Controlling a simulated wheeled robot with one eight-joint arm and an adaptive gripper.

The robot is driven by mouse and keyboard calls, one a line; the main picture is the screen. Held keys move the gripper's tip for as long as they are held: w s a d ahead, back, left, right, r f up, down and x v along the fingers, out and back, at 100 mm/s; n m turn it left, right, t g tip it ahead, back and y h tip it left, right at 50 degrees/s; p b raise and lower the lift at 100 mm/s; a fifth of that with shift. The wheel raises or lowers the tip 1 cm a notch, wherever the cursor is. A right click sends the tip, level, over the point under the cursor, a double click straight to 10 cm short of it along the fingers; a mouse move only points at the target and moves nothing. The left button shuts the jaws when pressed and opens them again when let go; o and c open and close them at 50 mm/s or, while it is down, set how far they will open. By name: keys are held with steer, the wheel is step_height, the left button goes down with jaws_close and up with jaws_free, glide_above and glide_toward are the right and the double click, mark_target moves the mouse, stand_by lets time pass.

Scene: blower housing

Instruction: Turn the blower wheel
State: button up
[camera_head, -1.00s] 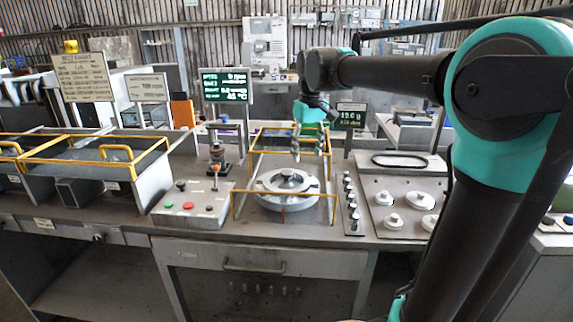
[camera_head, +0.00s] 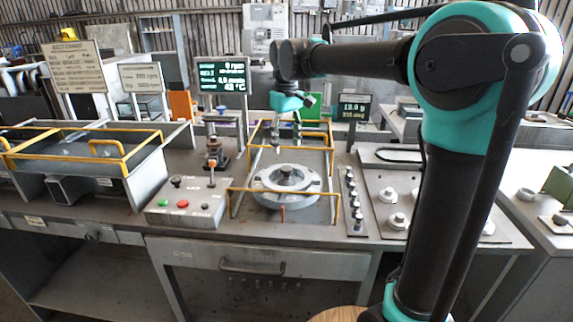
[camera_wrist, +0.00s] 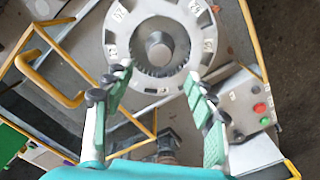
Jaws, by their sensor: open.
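The blower wheel (camera_head: 290,177) is a round metal piece with a dark central hub, set in a pale ring-shaped housing (camera_head: 262,197) on the bench. In the wrist view the hub and its toothed inner ring (camera_wrist: 159,47) are at top centre, inside the pale ring with small numbered labels. My gripper (camera_head: 287,146) hangs above the wheel's far side, pointing down. In the wrist view my gripper (camera_wrist: 157,82) is open and empty, its green-padded fingers spread to either side below the hub. I cannot see any contact with the wheel.
A yellow rail frame (camera_head: 290,192) surrounds the housing. A control box (camera_head: 188,203) with red and green buttons stands to the left, beside a small stand (camera_head: 213,150). A row of knobs (camera_head: 353,200) and a plate with white parts (camera_head: 430,205) lie to the right. Display screens stand behind.

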mark_target(286, 168)
step_height(286, 168, down, 8)
steer(key=shift+r, duration=0.1)
stand_by(0.4)
jaws_close()
